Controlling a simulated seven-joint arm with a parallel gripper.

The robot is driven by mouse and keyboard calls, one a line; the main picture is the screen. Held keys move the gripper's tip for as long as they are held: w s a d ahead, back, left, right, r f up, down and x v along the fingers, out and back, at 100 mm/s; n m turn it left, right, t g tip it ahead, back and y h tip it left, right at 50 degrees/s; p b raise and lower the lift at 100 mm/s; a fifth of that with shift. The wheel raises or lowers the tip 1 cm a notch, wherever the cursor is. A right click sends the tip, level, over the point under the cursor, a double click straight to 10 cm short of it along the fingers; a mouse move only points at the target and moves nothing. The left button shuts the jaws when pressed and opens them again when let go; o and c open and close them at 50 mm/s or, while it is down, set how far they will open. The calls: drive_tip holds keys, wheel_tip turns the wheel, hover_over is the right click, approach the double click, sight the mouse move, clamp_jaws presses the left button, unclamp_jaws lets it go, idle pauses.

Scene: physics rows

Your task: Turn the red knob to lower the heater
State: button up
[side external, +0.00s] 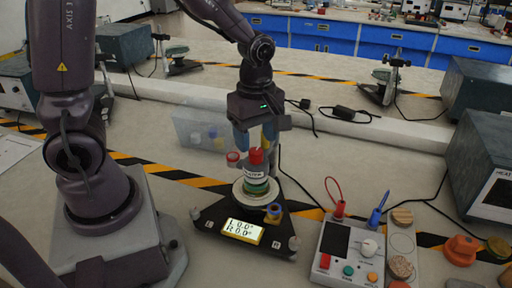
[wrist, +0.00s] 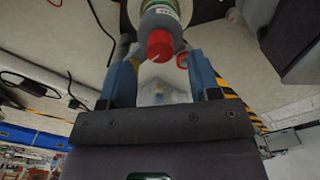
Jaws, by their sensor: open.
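A red knob-like cap (side external: 256,155) tops a grey and green cylinder (side external: 256,185) on a black triangular base (side external: 212,222). My gripper (side external: 256,146) points down over the cap, open, with one finger on each side. In the wrist view the red cap (wrist: 160,45) sits near the gap between the blue fingertips (wrist: 162,60); contact cannot be told. A grey box marked "HEAT" (side external: 497,198), possibly the heater, stands at the right edge; no red knob shows on its visible part.
A control box (side external: 345,250) with a red button, several coloured knobs and upright plugs stands right of the base. A smaller red-topped piece (side external: 233,157) is close left of the cap. A clear bin (side external: 200,130) stands behind. Cables cross the bench.

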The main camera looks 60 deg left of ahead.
sight(256, 151)
drive_tip(key=shift+f, duration=1.65)
drive_tip(key=c, duration=0.9)
drive_tip(key=shift+c, duration=0.2)
